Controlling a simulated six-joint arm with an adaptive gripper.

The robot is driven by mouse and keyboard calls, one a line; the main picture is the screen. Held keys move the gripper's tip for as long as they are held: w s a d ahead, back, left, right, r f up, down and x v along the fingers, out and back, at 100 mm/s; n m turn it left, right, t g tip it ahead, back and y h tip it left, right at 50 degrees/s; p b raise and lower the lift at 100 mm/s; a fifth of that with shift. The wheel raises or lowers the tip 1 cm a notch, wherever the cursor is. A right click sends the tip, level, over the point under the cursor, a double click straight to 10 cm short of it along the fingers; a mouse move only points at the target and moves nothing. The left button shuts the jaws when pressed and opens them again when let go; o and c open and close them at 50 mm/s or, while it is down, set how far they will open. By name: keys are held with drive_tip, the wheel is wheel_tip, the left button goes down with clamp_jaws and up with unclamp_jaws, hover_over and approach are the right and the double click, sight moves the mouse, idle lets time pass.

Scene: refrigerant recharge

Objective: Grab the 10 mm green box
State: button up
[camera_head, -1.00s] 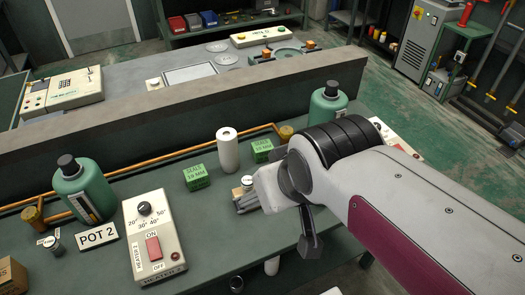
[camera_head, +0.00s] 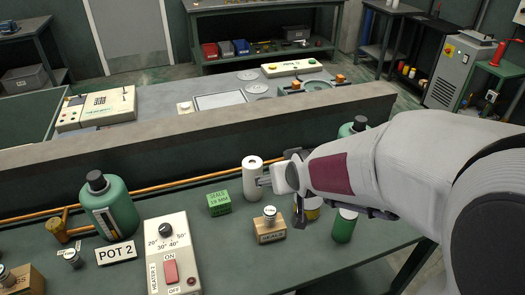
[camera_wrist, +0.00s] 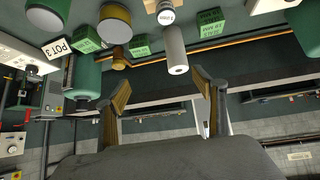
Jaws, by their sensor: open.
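A green box (camera_head: 219,203) labelled "SEALS" stands on the bench left of the white roll. Its size text is too small to read surely. It also shows at the top of the wrist view (camera_wrist: 211,22). Two more green boxes, one near the roll (camera_wrist: 140,44) and one farther left (camera_wrist: 85,40), show in the wrist view; my arm seems to hide them in the head view. My gripper (camera_wrist: 162,90) is open and empty, its fingers apart in the wrist view. In the head view it is by the white roll, right of the visible green box, partly hidden by my arm.
The white roll (camera_head: 253,179) stands close to my gripper. A wooden block (camera_head: 270,232) with a small capped jar, a green canister (camera_head: 344,226) and a heater control box (camera_head: 170,255) stand nearby. A copper pipe and raised ledge (camera_head: 190,133) run behind.

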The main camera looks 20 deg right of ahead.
drive_tip(key=w+d+f+t, duration=0.1)
drive_tip(key=w+d+f, duration=0.1)
drive_tip(key=f, duration=0.3)
drive_tip(key=w+d+f+t, duration=0.1)
drive_tip(key=w+d+f, duration=0.2)
drive_tip(key=w+f, duration=0.2)
drive_tip(key=w+d+f+m+t+h, duration=0.1)
drive_tip(key=w+d+f, duration=0.2)
drive_tip(key=f, duration=0.3)
drive_tip(key=shift+w, duration=0.6)
drive_tip(key=shift+w+d+f, duration=0.1)
drive_tip(key=shift+d+f, duration=0.2)
drive_tip(key=shift+f, duration=0.3)
drive_tip(key=shift+x, duration=1.3)
drive_tip(key=shift+w, duration=0.15)
drive_tip(key=shift+r+x, duration=0.1)
drive_tip(key=shift+x, duration=1.1)
drive_tip(key=shift+r+x, duration=0.15)
drive_tip(key=shift+x, duration=1.1)
drive_tip(key=shift+w, duration=0.15)
